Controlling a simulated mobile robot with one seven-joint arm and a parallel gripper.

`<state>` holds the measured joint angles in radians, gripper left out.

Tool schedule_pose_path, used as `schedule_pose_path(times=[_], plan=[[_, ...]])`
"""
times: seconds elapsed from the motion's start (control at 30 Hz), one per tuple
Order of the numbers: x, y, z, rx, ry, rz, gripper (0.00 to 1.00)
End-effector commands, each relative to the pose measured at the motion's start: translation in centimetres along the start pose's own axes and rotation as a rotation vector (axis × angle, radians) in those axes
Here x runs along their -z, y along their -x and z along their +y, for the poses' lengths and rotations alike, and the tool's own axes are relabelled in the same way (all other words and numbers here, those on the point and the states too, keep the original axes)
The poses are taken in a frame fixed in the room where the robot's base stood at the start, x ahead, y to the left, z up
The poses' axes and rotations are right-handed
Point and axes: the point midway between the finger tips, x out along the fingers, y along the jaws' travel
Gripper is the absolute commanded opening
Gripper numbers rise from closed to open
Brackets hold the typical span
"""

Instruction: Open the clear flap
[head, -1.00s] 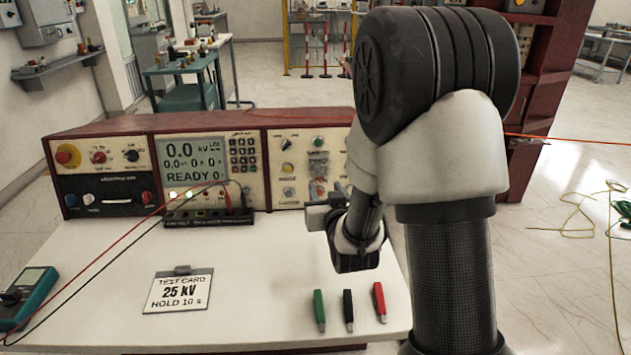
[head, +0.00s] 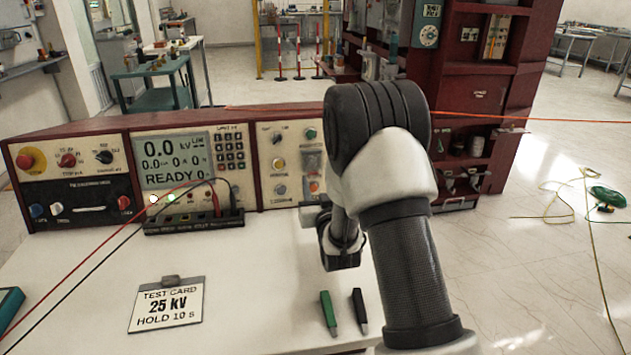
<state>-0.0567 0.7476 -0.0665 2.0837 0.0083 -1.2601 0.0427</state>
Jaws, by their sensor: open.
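The clear flap (head: 313,161) is a small pale see-through piece on the right panel of the red-framed console (head: 240,118). It sits between a green button (head: 311,134) above and an orange-red button (head: 314,186) below. I cannot tell its exact angle. My gripper (head: 312,214) is open in front of the console's right end, below the flap in the picture and apart from it. Its fingers are small and partly hidden by my wrist. My arm hides the console's right edge.
The white table (head: 230,265) holds a test card (head: 166,305), a green-handled tool (head: 328,313) and a black-handled tool (head: 360,310). A black terminal block (head: 193,223) with red and black leads stands before the display. The table between card and arm is clear.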

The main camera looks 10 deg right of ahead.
Motion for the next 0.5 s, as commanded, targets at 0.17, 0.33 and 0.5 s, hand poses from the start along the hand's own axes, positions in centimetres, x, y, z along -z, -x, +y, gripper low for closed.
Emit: schedule_pose_path(times=[0.17, 0.33, 0.5], plan=[[-0.1, -2.6, 0.0, 0.0, 0.0, 0.001, 0.41], [-0.1, -3.6, 0.0, 0.0, 0.0, -0.001, 0.41], [0.0, -3.8, 0.0, 0.0, 0.0, -0.001, 0.41]])
